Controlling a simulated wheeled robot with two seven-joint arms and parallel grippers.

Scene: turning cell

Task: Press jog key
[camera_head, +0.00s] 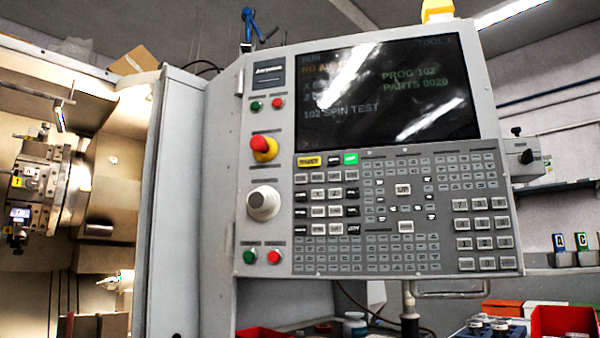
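The control panel (240,200) of the lathe fills the middle of the head view, facing me and slightly tilted. Its keypad (400,255) has many small keys below the screen (390,95). One key at the top is lit green (350,159), and a yellow key (308,161) is to its left. Most key labels are too small to read, so I cannot tell which is the jog key. The screen reads "PROG 102", "PARTS 0020" and "102 SPIN TEST", partly hidden by glare. Neither of my grippers is in view.
A red emergency stop (262,147) and a grey knob (263,203) stick out at the panel's left. The open lathe chamber with its chuck (75,190) is at the left. A handle (450,290) hangs below the panel. Red bins (565,322) stand at lower right.

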